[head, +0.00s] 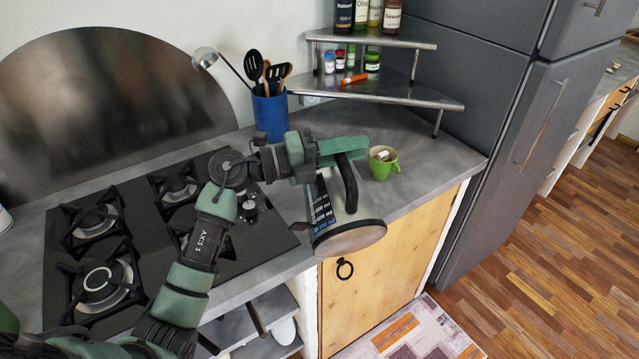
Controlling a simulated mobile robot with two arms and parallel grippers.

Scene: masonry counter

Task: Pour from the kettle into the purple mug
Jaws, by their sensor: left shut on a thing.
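My left gripper (325,182) is shut above the counter's front edge, right of the cooktop. It holds a thing that seems to be the kettle (348,238); a round, dark-rimmed, brownish-grey disc and a black curved part show, and the gripper hides much of the rest. The disc is tilted and hangs in front of the counter edge. A green mug (391,167) stands upright on the counter just right of the gripper, with something whitish and brown inside. No purple mug is in view. My right gripper is not in view.
A blue utensil holder (270,118) stands behind the gripper. A metal corner shelf (420,96) with bottles and jars is at the back right. The black gas cooktop (75,235) is left, the dark fridge (470,70) right. Bare counter lies around the mug.

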